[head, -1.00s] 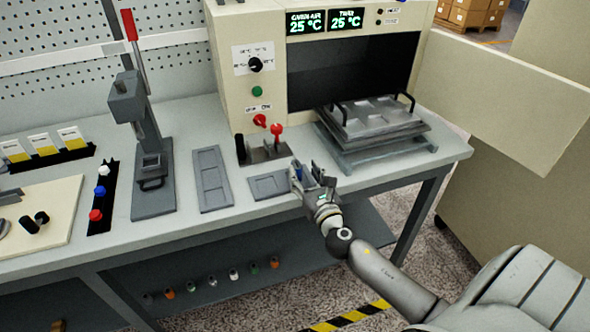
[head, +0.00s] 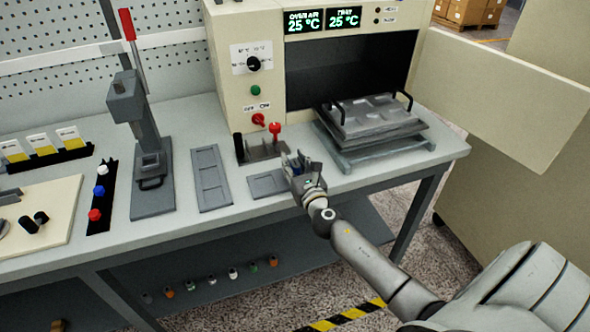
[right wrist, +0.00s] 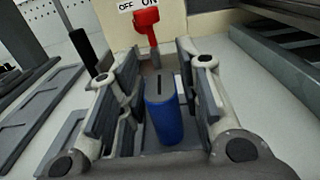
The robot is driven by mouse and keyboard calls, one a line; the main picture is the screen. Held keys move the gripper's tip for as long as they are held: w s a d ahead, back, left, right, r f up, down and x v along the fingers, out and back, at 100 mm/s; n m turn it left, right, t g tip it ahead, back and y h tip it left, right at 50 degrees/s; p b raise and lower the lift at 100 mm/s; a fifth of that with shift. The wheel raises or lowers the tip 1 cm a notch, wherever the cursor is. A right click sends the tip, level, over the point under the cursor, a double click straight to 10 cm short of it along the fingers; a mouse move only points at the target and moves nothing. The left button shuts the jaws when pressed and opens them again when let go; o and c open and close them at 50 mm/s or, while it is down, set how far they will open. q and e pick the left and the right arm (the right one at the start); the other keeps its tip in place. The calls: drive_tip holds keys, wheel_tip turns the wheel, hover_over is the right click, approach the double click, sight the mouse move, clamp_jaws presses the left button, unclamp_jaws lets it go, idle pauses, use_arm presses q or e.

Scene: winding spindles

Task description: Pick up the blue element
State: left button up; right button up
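The blue element (right wrist: 163,118) is a blue cylinder with a grey slotted top. In the right wrist view it stands upright between the fingers of my right gripper (right wrist: 165,92). The fingers are open, with pads on both sides of it, and a narrow gap shows at each side. Another blue piece (head: 100,191) sits in a black strip at left. My left gripper is not in view.
A red-knobbed lever (head: 275,132) stands just behind the gripper. A metal rack with mould (head: 375,125) is to its right, before the open oven (head: 345,80). A longer grey tray (head: 211,178) and a press (head: 150,170) stand to the left.

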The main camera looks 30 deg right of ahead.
clamp_jaws()
drive_tip(key=shift+r, duration=0.1)
